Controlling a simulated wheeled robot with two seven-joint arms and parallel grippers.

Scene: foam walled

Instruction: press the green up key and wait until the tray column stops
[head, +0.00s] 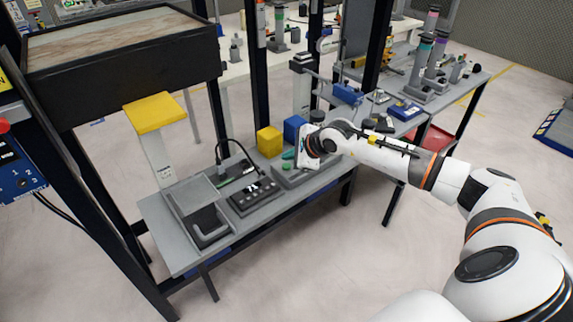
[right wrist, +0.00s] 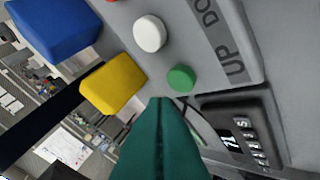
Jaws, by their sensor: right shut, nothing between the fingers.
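The green up key (right wrist: 181,78) is a round button beside the printed word UP on a grey key box, in the right wrist view. My right gripper (right wrist: 161,102) is shut and empty, its green fingertips just beside the key in the picture; I cannot tell whether they touch it. In the head view the right gripper (head: 289,155) is over the grey key box (head: 292,177), and its hand hides the keys. A light post with a yellow top (head: 155,113) stands behind the bench; I cannot tell whether it is the tray column. My left gripper is not in view.
A white key (right wrist: 149,33) is beside the green one. A yellow block (head: 269,141) and a blue block (head: 294,128) stand behind the key box. A black keypad unit (head: 253,195) and a grey device (head: 205,218) share the bench. Black uprights (head: 260,75) rise behind.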

